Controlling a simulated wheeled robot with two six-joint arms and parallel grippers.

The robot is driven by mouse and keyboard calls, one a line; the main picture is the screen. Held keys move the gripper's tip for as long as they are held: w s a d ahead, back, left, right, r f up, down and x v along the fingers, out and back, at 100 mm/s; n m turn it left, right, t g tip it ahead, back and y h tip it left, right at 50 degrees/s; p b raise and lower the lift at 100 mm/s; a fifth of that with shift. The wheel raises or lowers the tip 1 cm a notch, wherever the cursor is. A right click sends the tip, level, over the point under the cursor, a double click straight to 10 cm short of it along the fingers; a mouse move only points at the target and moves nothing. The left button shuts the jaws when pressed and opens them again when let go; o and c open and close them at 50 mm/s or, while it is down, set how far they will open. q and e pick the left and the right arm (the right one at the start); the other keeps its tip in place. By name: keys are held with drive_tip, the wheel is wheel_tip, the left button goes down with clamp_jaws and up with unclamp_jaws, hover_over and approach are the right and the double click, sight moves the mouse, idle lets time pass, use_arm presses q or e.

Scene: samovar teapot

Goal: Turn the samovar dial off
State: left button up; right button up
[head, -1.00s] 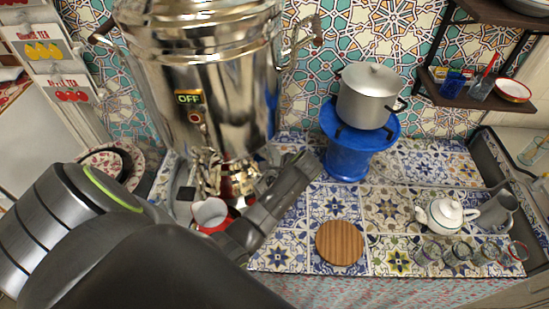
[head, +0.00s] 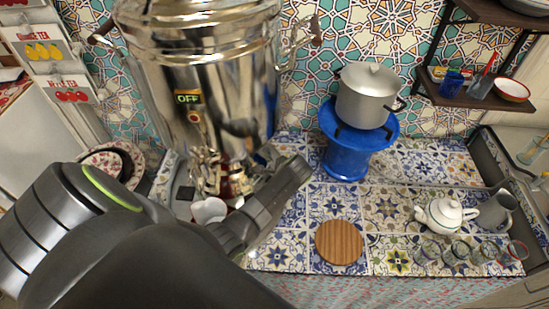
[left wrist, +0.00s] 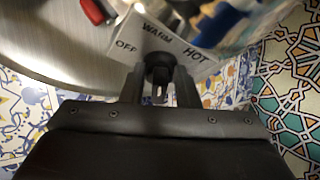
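In the left wrist view, the black dial knob (left wrist: 158,66) sits on a grey plate (left wrist: 190,62) marked OFF, WARM and HOT. My left gripper (left wrist: 160,82) has its two fingers on either side of the knob, which fills the narrow gap between them. The knob's pointer is too hidden to read. In the head view, my left gripper (head: 297,168) is beside the samovar's base, and the dial is hidden. My right gripper is not in view.
A white cup (head: 207,210) is near the samovar's tap, close to my left arm. A blue stand (head: 346,160) holds a silver pot (head: 372,95). A wooden disc (head: 339,243), white teapot (head: 444,214), and several glasses are on the tiled counter. A shelf (head: 500,100) is at upper right.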

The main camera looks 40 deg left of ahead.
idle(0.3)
use_arm(q)
drive_tip(key=shift+s+d+f+n+t+y, duration=0.15)
drive_tip(key=shift+n+t+y, duration=0.25)
drive_tip(key=shift+n, duration=0.6)
drive_tip(key=shift+s+f+n+t, duration=0.15)
drive_tip(key=shift+n+t, duration=0.25)
drive_tip(key=shift+n, duration=0.4)
drive_tip(key=shift+d+f+n+y+b, duration=0.1)
drive_tip(key=shift+f+n+y+b, duration=0.1)
drive_tip(key=shift+n+y+b, duration=0.4)
drive_tip(key=n+b, duration=0.2)
drive_tip(key=n+t+y+b, duration=0.1)
drive_tip(key=shift+d+f, duration=0.15)
drive_tip(key=shift+f, duration=0.1)
drive_tip(key=shift+s+d+n+y+b, duration=0.1)
drive_tip(key=shift+n+y+b, duration=0.5)
drive_tip(key=shift+n+b, duration=0.85)
drive_tip(key=shift+r, duration=0.1)
drive_tip(key=o, duration=0.6)
